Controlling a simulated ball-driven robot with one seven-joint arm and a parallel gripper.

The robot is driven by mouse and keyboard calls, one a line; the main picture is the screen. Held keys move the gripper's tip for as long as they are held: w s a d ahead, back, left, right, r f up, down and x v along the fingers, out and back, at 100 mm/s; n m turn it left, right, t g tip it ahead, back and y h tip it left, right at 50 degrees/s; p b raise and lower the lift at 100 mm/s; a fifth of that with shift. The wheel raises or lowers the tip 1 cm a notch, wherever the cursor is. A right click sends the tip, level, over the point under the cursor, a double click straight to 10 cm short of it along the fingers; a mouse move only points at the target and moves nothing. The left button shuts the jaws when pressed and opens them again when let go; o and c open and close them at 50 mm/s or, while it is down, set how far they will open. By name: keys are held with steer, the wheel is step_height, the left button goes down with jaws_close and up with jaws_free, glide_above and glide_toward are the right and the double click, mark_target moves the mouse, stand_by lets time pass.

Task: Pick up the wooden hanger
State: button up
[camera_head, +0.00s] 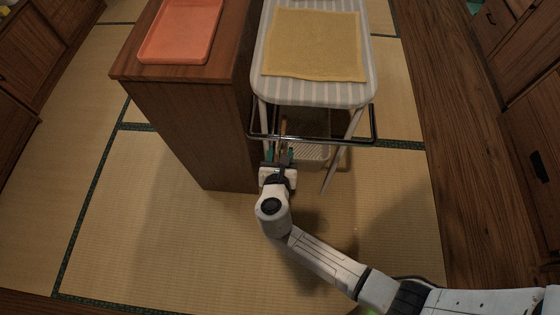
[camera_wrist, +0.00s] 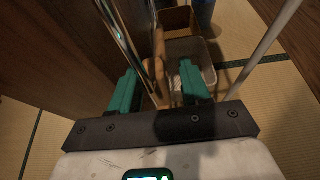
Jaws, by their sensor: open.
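The wooden hanger (camera_wrist: 158,68) appears in the wrist view as a narrow tan wooden shape seen almost edge-on, close to the metal rail; much of it is hidden. In the head view a small brown strip of it (camera_head: 284,128) shows by the black rail under the ironing board. My gripper (camera_head: 279,154) is beside the cabinet's end, below the board's near edge. In the wrist view the gripper's teal fingers (camera_wrist: 158,84) are apart, with the hanger's visible part between or just beyond them. I cannot tell whether they touch it.
The striped ironing board (camera_head: 313,91) carries a yellow cloth (camera_head: 315,44); its thin legs and black rail (camera_head: 374,124) surround the space near my gripper. The wooden cabinet (camera_head: 185,130) stands close left, with an orange tray (camera_head: 181,30). A pale basket (camera_head: 312,152) sits below. Front tatami is clear.

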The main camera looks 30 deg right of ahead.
steer(key=shift+w+d+f, duration=0.15)
steer(key=shift+w+d, duration=0.05)
steer(key=shift+w, duration=0.05)
steer(key=shift+c, duration=0.2)
jaws_close()
